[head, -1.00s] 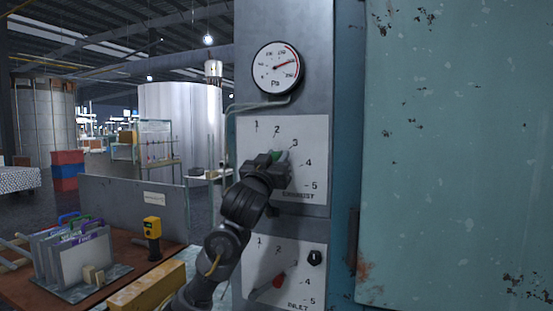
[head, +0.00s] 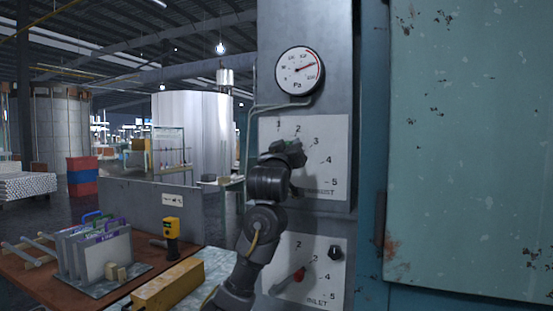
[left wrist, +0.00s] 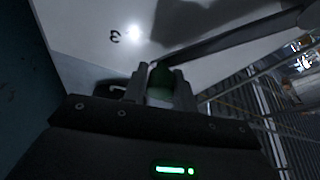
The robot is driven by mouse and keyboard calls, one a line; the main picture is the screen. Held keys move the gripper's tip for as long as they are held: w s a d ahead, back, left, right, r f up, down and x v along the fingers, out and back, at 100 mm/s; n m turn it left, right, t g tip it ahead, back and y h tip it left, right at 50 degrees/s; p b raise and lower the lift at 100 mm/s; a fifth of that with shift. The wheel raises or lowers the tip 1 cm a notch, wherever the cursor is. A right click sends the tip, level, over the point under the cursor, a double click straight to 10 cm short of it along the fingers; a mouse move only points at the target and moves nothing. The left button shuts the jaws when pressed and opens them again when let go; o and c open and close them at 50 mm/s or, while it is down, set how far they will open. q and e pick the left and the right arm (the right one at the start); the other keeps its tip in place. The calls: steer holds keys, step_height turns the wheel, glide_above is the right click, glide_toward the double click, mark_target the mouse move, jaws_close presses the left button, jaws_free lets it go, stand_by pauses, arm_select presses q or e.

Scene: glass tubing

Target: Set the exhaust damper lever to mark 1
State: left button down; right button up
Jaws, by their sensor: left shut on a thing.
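The exhaust plate (head: 337,170) on the grey column carries marks 1 to 5. My left gripper (head: 288,146) is in front of its upper left part, below marks 1 and 2, and hides much of the lever. In the left wrist view the fingers (left wrist: 161,88) are shut on the green grip (left wrist: 161,78) of the exhaust lever. The dark lever bar (left wrist: 232,38) runs from there to the upper right. A "3" shows on the plate in that view. The exact lever angle is hard to read. My right gripper is not in view.
Below is the inlet plate (head: 330,252) with a red-gripped lever (head: 299,274), close to my left arm. A pressure gauge (head: 300,71) is above. A large teal panel (head: 480,150) stands at right. A bench (head: 30,285) with a yellow device (head: 171,230) is at lower left.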

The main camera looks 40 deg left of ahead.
arm_select(q)
steer(key=a+n, duration=0.1)
steer(key=r+n+y, duration=0.1)
steer(key=a+n+g+p, duration=0.1)
steer(key=shift+s+a+r+n, duration=0.25)
steer(key=shift+s+a+n, duration=0.05)
steer(key=shift+a, duration=0.05)
steer(key=shift+s+a+r+n+g+y+p, duration=0.1)
steer(key=shift+s+a+n+g+y+p, duration=0.15)
steer(key=shift+a+n, duration=0.3)
steer(key=shift+a+r+n+g+y+p, duration=0.15)
steer(key=shift+a+n+y, duration=0.25)
steer(key=shift+n, duration=0.25)
steer(key=shift+s+a+f+n+g+y+p, duration=0.15)
steer(key=shift+a+n+g+y, duration=0.1)
steer(key=shift+a+n, duration=0.3)
steer(key=shift+r, duration=0.1)
steer(key=c, duration=1.1)
jaws_free()
steer(key=shift+a, duration=0.1)
steer(key=shift+c, duration=0.2)
steer(key=v, duration=1.1)
